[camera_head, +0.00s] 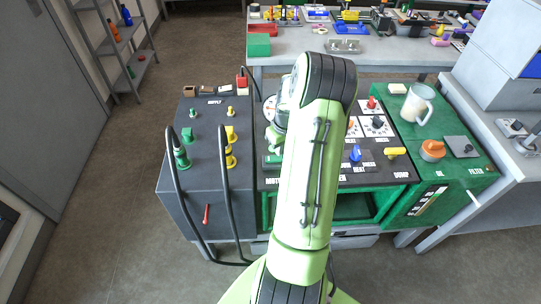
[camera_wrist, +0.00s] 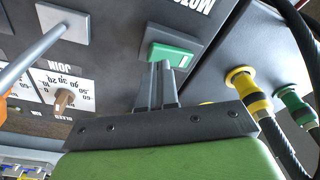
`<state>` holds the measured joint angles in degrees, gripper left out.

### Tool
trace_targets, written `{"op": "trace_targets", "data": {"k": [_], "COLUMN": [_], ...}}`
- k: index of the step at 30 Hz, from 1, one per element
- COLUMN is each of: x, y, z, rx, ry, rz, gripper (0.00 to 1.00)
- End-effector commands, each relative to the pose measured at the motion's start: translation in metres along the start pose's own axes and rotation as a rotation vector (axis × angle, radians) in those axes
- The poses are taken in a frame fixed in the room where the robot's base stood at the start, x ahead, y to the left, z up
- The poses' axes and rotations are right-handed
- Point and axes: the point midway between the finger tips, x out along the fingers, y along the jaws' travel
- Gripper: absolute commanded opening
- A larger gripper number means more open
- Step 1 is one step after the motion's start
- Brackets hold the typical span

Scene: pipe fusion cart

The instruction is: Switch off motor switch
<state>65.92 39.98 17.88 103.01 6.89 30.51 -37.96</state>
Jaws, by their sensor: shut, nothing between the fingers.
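The motor switch (camera_wrist: 173,54) is a green rocker with a white bar near its right end in the wrist view. It sits in a dark panel beside a partly cut-off "MOTOR" label. My gripper (camera_wrist: 159,68) is shut and empty, its two fingertips together at the near edge of the switch. I cannot tell whether they touch it. In the head view the switch (camera_head: 272,160) shows as a small green patch left of my arm, above the "MOTOR" label.
In the wrist view a grey lever (camera_wrist: 48,42) and a dial (camera_wrist: 64,97) lie to the left. Yellow (camera_wrist: 246,86) and green (camera_wrist: 290,98) hose couplings are on the right. A black hose (camera_head: 224,190) loops left of my arm. A white jug (camera_head: 416,104) stands right.

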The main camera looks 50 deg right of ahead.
Motion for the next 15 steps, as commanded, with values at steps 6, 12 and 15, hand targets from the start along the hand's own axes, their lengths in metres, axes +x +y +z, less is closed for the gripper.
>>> {"op": "trace_targets", "data": {"k": [6,12,15], "x": [0.0000,0.0017,0.0034], "y": [0.0000,0.0000,0.0000], "z": [0.0000,0.0003,0.0005], "rx": [0.000,0.000,0.000], "ry": [0.000,0.000,0.000], "rz": [0.000,0.000,0.000], "gripper": [0.00,0.00,0.00]}}
